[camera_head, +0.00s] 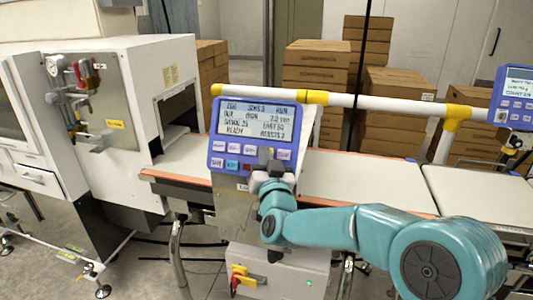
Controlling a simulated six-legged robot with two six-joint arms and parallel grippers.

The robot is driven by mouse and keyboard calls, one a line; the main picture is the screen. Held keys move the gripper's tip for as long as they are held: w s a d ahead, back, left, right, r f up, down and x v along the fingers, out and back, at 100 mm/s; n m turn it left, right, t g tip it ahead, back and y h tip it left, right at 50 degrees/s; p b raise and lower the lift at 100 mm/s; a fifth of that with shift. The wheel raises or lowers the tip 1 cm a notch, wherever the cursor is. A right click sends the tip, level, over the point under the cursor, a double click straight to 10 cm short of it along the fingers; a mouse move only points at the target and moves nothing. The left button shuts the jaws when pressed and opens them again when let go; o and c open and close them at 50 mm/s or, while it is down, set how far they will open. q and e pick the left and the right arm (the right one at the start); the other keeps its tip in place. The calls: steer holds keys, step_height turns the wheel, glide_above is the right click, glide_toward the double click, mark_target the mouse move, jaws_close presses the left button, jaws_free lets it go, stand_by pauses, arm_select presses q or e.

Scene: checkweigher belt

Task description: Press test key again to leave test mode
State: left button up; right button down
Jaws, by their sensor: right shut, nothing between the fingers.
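The blue control panel (214,132) stands over the belt in the middle of the view. Its lit display (258,118) shows several lines of text; "RUN" seems to stand at the top right, but most is too small to read surely. Two rows of keys (234,151) lie under the display; their labels are not legible, so I cannot tell which is the test key. My right gripper (269,158) is shut and empty in front of the panel's lower right part. It hides some keys, and I cannot tell whether it touches one. My left gripper is not in view.
A conveyor belt (357,175) runs behind the panel. A white rail (390,104) with yellow joints passes above it to a second blue panel (515,97) at right. A white machine (180,60) stands left. A cabinet (285,278) with a red-yellow switch is below. Cardboard boxes (312,75) are stacked behind.

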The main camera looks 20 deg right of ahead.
steer(key=shift+s+a+r, duration=0.4)
steer(key=shift+s, duration=0.25)
steer(key=shift+s+a+r, duration=0.35)
steer(key=shift+s+a, duration=0.1)
steer(key=shift+s, duration=0.15)
steer(key=shift+s+a+r, duration=0.4)
steer(key=shift+s, duration=0.25)
steer(key=s+a+r, duration=0.1)
steer(key=s+a, duration=0.1)
steer(key=s, duration=0.1)
steer(key=s+a+r, duration=0.1)
steer(key=shift+s+r, duration=0.2)
steer(key=shift+r, duration=0.15)
